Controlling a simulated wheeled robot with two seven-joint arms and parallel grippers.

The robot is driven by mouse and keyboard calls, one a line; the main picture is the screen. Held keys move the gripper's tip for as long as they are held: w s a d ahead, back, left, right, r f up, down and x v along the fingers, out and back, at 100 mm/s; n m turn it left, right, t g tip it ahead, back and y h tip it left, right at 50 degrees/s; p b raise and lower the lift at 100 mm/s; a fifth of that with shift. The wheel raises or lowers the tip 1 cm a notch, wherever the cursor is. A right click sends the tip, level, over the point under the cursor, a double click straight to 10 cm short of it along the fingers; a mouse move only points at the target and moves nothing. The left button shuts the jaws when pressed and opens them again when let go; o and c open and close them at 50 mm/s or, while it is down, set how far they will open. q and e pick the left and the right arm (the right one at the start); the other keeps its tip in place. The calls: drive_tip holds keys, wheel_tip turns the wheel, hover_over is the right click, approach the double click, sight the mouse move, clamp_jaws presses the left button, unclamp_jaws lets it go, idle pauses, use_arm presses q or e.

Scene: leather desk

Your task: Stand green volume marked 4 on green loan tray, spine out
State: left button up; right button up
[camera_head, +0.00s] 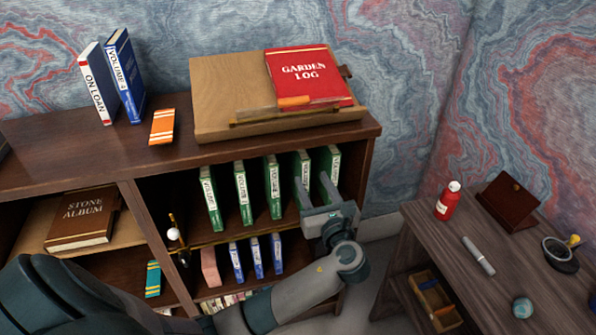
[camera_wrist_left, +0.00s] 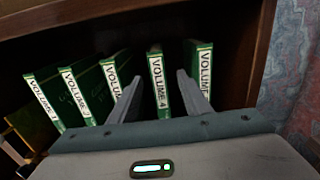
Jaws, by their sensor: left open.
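Several green volumes with white spine labels stand in a row in the upper right shelf bay. The green volume marked 4 (camera_wrist_left: 158,85) is second from the right, spine facing out; it also shows in the head view (camera_head: 304,160). My left gripper (camera_wrist_left: 158,76) is open, with one finger on each side of this volume's spine. In the head view my left gripper (camera_head: 311,178) reaches into the bay from the front. Whether the fingers touch the book I cannot tell. I see no green tray in either view. My right gripper is not in view.
The green volume to the right (camera_head: 332,160) stands close to my finger, near the side wall. Small blue books (camera_head: 256,257) stand on the shelf below. A sloped wooden stand (camera_head: 225,85) sits on top. A desk (camera_head: 415,225) at right holds a red bottle (camera_head: 447,203).

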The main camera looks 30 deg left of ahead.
sight(307, 171)
use_arm(q)
drive_tip(key=p+x, duration=0.1)
drive_tip(key=x, duration=0.6)
drive_tip(key=shift+w+a, duration=0.3)
drive_tip(key=shift+w, duration=0.05)
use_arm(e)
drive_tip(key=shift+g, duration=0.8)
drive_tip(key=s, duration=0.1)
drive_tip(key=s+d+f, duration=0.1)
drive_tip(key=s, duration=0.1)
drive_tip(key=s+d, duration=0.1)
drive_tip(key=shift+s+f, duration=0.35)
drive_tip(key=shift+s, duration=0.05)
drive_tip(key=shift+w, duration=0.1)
